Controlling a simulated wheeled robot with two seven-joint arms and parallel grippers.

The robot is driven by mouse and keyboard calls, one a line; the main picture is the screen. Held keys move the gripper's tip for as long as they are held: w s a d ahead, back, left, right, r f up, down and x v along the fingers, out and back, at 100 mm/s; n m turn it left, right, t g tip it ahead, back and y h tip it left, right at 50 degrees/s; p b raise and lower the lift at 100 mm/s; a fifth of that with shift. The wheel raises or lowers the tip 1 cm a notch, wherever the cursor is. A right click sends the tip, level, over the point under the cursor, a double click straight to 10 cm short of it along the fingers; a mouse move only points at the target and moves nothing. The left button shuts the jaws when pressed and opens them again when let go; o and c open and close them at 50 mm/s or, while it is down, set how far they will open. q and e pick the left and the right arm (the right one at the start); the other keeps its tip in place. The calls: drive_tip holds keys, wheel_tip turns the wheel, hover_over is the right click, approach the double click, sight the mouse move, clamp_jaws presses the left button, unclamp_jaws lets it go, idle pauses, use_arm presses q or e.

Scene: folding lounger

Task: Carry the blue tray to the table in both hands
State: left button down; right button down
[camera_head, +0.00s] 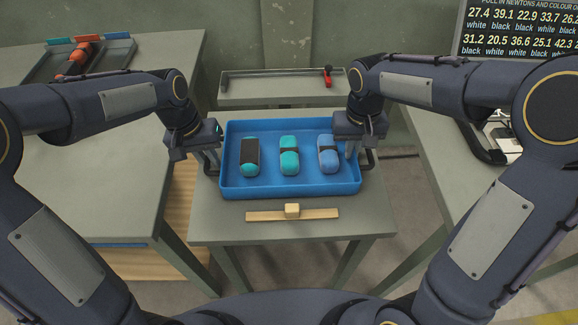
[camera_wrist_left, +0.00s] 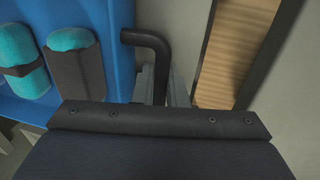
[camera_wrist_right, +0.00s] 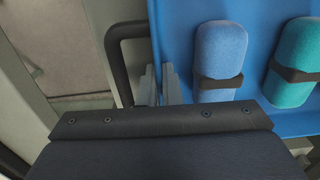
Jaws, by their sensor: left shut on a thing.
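The blue tray (camera_head: 235,187) is over a small grey table; I cannot tell whether it touches the top. It holds two teal bundles (camera_head: 290,143) (camera_head: 250,169) and a blue bundle (camera_head: 329,165) with dark bands. My left gripper (camera_head: 209,160) is shut on the black handle at the tray's left end, which shows in the left wrist view (camera_wrist_left: 150,39). My right gripper (camera_head: 350,149) is at the tray's right wall, its fingers beside the right handle (camera_wrist_right: 115,62), not around it. Whether they grip the wall is unclear.
The small grey table (camera_head: 300,222) has a wooden strip with a block (camera_head: 292,211) along its front. A grey bench (camera_head: 120,190) stands at left with an organiser tray (camera_head: 110,52). Another grey table (camera_head: 470,185) stands at right. A grey stand (camera_head: 275,88) is behind.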

use_arm(q)
drive_tip(key=c, duration=1.9)
unclamp_jaws()
drive_tip(key=shift+f, duration=0.3)
use_arm(e)
drive_tip(key=c, duration=2)
unclamp_jaws()
drive_tip(key=shift+f, duration=0.3)
drive_tip(key=shift+c, duration=0.2)
use_arm(q)
drive_tip(key=o, duration=0.4)
drive_tip(key=shift+r, duration=0.1)
use_arm(e)
drive_tip(key=o, duration=0.4)
drive_tip(key=shift+r, duration=0.1)
use_arm(q)
drive_tip(key=shift+o, duration=0.2)
use_arm(e)
drive_tip(key=shift+r, duration=0.1)
use_arm(q)
wheel_tip(320, 180, up, 12)
drive_tip(key=a, duration=0.2)
use_arm(e)
wheel_tip(320, 180, up, 12)
drive_tip(key=shift+f, duration=0.1)
use_arm(q)
drive_tip(key=shift+a, duration=0.1)
use_arm(e)
drive_tip(key=shift+s, duration=0.1)
